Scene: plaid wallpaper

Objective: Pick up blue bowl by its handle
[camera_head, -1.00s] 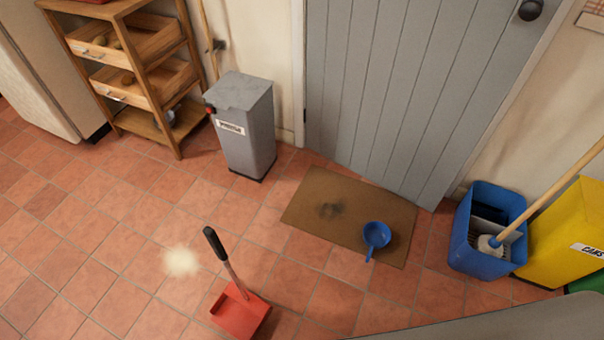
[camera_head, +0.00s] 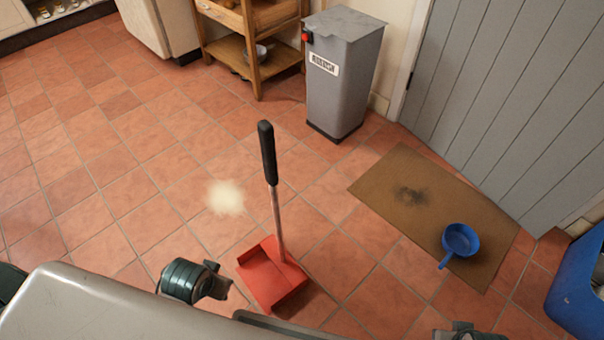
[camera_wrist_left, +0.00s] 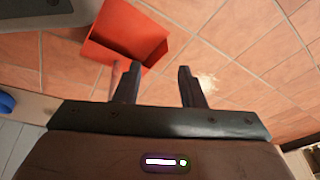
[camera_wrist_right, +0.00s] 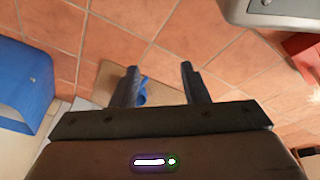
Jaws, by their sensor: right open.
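The blue bowl (camera_head: 461,238) is upright on a brown mat (camera_head: 385,180) on the floor, its handle (camera_head: 446,261) pointing toward me. In the right wrist view part of the blue bowl (camera_wrist_right: 143,93) shows beyond the left finger. My right gripper (camera_wrist_right: 160,68) is open and empty, apart from the bowl; only a bit of that arm shows at the bottom edge of the head view. My left gripper (camera_wrist_left: 158,70) is open and empty, near the red dustpan and well left of the bowl.
A red dustpan (camera_head: 270,275) with an upright black-gripped handle stands on the tiles left of the mat. A grey bin (camera_head: 340,85) is behind it. A grey door (camera_head: 500,100) borders the mat. A blue bin (camera_head: 580,285) is at the right edge.

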